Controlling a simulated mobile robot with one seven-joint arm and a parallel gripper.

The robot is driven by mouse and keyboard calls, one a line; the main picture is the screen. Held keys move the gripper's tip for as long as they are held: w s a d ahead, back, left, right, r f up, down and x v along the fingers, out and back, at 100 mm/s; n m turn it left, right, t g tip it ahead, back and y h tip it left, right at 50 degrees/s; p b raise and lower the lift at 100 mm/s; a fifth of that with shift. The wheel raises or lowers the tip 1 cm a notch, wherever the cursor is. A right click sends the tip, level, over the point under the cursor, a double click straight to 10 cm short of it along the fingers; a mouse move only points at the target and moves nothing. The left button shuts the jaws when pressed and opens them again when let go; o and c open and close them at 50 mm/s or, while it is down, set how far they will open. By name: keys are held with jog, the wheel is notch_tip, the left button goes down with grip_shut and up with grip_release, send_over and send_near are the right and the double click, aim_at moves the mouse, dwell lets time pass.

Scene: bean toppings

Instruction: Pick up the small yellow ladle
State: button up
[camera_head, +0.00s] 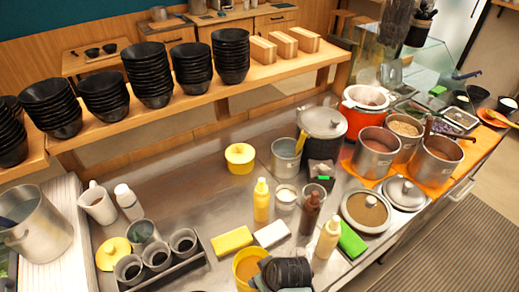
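No yellow ladle can be made out with certainty. A small round yellow piece (112,253) lies on the steel counter at the lower left, beside the metal cups; whether it is a ladle bowl or a lid is unclear. A squat yellow pot (240,157) stands mid-counter. A yellow tub (244,267) stands at the bottom centre, partly hidden by a dark rounded shape (287,272) that appears to be the end of my arm. Its fingers cannot be made out, so open or shut does not show.
Metal cups in a rack (157,259), sponges (231,241) and sauce bottles (261,200) crowd the front counter. Stacked black bowls (152,73) line the raised shelf. Bare steel (190,190) shows mid-left.

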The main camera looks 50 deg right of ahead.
jog(key=shift+f, duration=0.1)
grip_shut()
dwell(0.3)
